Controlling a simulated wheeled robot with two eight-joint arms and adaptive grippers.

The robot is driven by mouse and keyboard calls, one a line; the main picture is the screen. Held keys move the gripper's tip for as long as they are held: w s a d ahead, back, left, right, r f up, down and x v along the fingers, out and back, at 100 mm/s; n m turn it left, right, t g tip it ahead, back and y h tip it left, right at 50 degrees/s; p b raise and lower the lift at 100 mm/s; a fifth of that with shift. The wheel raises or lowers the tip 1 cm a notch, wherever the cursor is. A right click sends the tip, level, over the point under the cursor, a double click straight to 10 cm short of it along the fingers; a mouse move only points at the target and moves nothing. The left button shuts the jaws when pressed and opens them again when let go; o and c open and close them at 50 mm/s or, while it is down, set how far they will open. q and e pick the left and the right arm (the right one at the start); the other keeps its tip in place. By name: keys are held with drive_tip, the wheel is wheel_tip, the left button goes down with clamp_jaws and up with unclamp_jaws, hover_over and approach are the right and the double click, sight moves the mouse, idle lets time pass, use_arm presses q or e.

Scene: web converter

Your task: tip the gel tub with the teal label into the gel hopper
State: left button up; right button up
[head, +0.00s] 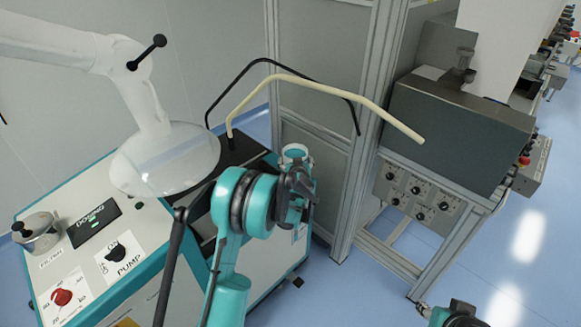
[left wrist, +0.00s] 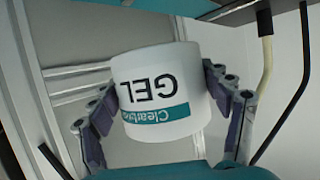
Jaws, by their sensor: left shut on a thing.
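My left gripper (head: 298,182) is shut on the white gel tub (left wrist: 158,92). In the left wrist view the tub sits between both fingers, with "GEL" and a teal label band reading upside down. In the head view only part of the tub (head: 296,152) shows past the gripper, beside the dosing machine's right edge. I cannot tell from this how far it is tilted. I cannot clearly make out the gel hopper; my left arm covers part of the machine top. Part of my right arm's end (head: 458,314) shows at the bottom edge; its fingers are not clear.
The white and teal dosing machine (head: 150,235) carries a pump knob, a red switch and a metal cup (head: 37,232). A clear extraction hood (head: 165,160) hangs over it. A cream bent tube (head: 330,90) and black tube arch behind the gripper. A grey framed cabinet (head: 325,85) stands close right.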

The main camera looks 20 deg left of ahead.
sight(290, 157)
use_arm(q)
drive_tip(key=w+a+f, duration=0.1)
drive_tip(key=w+a+n+y, duration=0.1)
drive_tip(key=shift+a+f+b, duration=0.3)
drive_tip(key=shift+f, duration=0.1)
drive_tip(key=shift+s+a+f+n, duration=0.1)
drive_tip(key=shift+s+a+n, duration=0.1)
drive_tip(key=shift+n, duration=0.1)
drive_tip(key=shift+s+a+f+n+h, duration=0.2)
drive_tip(key=shift+a+f+n+h, duration=0.2)
drive_tip(key=shift+n+h, duration=0.25)
drive_tip(key=f+n+t, duration=0.1)
drive_tip(key=a+f+n+h+b, duration=0.1)
drive_tip(key=n, duration=0.1)
drive_tip(key=s+f+n+t+h+b, duration=0.1)
drive_tip(key=n, duration=0.1)
drive_tip(key=shift+a+t, duration=0.3)
drive_tip(key=shift+a, duration=0.1)
drive_tip(key=s+a+r+n+t, duration=0.2)
drive_tip(key=a+r+n+t, duration=0.1)
drive_tip(key=n, duration=0.8)
drive_tip(key=shift+a+r+t, duration=0.3)
drive_tip(key=shift+r+t, duration=0.6)
drive_tip(key=shift+r, duration=0.1)
drive_tip(key=shift+h, duration=0.25)
idle(3.1)
